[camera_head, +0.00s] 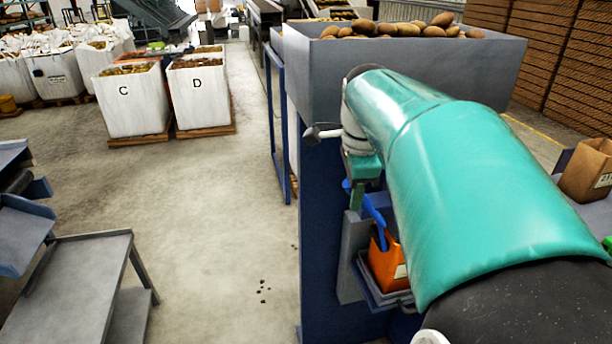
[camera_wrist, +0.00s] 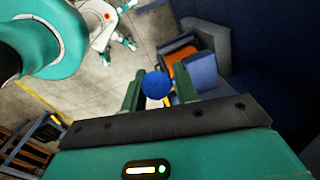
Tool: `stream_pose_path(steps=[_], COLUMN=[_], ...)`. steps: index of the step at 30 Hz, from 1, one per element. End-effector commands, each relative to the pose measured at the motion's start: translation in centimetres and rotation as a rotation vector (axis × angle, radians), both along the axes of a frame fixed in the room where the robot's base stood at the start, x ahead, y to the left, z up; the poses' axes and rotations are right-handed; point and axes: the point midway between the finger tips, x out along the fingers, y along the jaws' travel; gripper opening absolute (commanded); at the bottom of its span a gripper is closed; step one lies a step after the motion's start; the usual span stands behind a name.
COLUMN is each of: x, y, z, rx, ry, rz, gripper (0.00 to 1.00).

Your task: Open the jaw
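My gripper (camera_wrist: 158,86) shows in the wrist view with its two green fingers apart. A round blue knob (camera_wrist: 156,84) lies between them, close to the left finger, with a narrow gap on the right. I cannot tell the depth between knob and fingers. In the head view my gripper (camera_head: 362,170) is mostly hidden by my teal arm. A blue lever (camera_head: 374,212) shows just below it, in front of the blue machine frame (camera_head: 325,220).
An orange bin (camera_head: 387,266) sits on a ledge below the lever; it also shows in the wrist view (camera_wrist: 182,56). A grey hopper (camera_head: 430,75) with potatoes stands above. A grey table (camera_head: 75,290) is at lower left.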

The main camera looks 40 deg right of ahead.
Motion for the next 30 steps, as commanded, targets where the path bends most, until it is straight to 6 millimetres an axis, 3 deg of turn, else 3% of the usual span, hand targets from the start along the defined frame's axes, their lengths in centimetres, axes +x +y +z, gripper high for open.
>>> stream_pose_path(steps=[1, 4, 19, 30], x=[0.0, 0.0, -0.4, -1.8], y=[0.0, 0.0, -0.6, -3.1], z=[0.0, 0.0, 0.8, 2.2], rx=[0.000, 0.000, 0.075, 0.286], ry=[0.000, 0.000, -0.047, -0.174], rz=[0.000, 0.000, -0.003, -0.005], gripper=[0.19, 0.00, 0.00, 0.00])
